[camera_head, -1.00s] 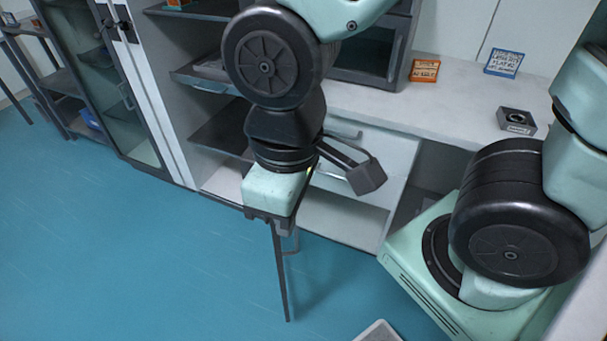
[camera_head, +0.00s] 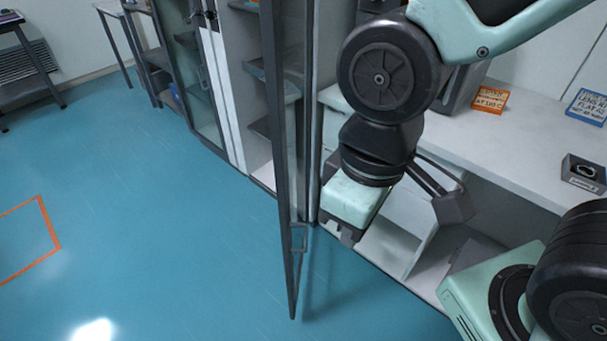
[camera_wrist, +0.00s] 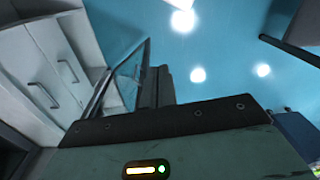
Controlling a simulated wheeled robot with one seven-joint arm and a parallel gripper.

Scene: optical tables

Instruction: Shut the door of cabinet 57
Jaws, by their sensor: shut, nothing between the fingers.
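A cabinet door (camera_head: 284,170), dark-framed with glass, stands open and is seen nearly edge-on in the head view. Its handle (camera_head: 299,238) is low on the side facing my gripper. The open shelves of its cabinet (camera_head: 258,72) show behind it. No number 57 is legible. My gripper (camera_head: 346,236) points down just right of the door, shut and empty. In the wrist view my gripper's dark fingers (camera_wrist: 159,86) are together, with the glass door (camera_wrist: 128,72) to their left. I cannot tell whether they touch it.
A closed glass cabinet (camera_head: 197,85) stands left of the open one. A white counter (camera_head: 530,135) with an orange sign (camera_head: 490,99), a blue sign (camera_head: 588,106) and a dark block (camera_head: 583,173) is at right. Blue floor (camera_head: 150,190) at left is clear.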

